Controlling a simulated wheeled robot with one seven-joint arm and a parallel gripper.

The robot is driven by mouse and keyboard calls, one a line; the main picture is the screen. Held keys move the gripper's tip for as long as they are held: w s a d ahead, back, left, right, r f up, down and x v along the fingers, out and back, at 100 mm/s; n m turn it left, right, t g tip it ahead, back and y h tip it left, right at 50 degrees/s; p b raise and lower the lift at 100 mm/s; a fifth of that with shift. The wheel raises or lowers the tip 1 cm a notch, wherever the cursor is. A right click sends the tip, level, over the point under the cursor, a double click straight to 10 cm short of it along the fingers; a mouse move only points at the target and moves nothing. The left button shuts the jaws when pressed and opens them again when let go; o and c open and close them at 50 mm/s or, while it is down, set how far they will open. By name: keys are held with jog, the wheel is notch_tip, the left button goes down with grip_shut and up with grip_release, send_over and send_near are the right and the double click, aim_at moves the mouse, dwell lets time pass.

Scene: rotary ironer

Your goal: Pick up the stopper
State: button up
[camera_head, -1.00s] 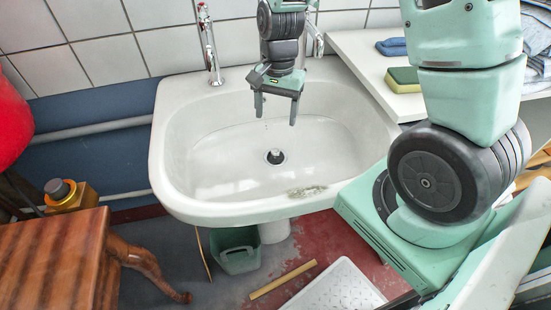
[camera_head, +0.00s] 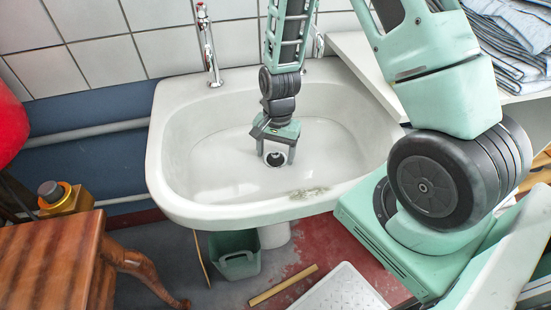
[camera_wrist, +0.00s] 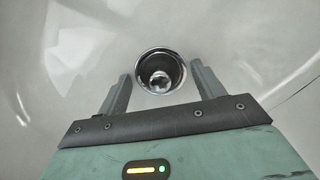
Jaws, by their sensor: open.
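The stopper (camera_wrist: 160,79) appears as a small shiny piece in the middle of a dark, chrome-rimmed drain hole (camera_wrist: 137,72) at the bottom of the white sink (camera_head: 215,175). I cannot clearly tell stopper from drain fitting. In the head view the drain shows as a dark round spot between my fingers. My gripper (camera_head: 276,157) is open and empty, pointing down into the basin. In the wrist view its two fingers (camera_wrist: 160,71) stand left and right of the drain, apart from it. How high the tips are above the basin floor is hard to tell.
A chrome tap (camera_head: 208,45) stands at the sink's back left. The basin walls surround my gripper. A white counter (camera_head: 362,58) with folded striped cloth (camera_head: 510,40) lies right. A wooden table (camera_head: 50,265), green bucket (camera_head: 236,258) and white tray (camera_head: 340,290) are lower down.

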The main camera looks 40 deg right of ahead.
jog(key=c, duration=1.1)
jog(key=shift+o, duration=0.2)
jog(key=shift+r, duration=0.1)
notch_tip(320, 180, up, 10)
jog(key=shift+f+p, duration=0.1)
jog(key=shift+p, duration=0.7)
notch_tip(320, 180, up, 9)
jog(key=p, duration=0.9)
send_over(275, 152)
jog(key=shift+f, duration=0.1)
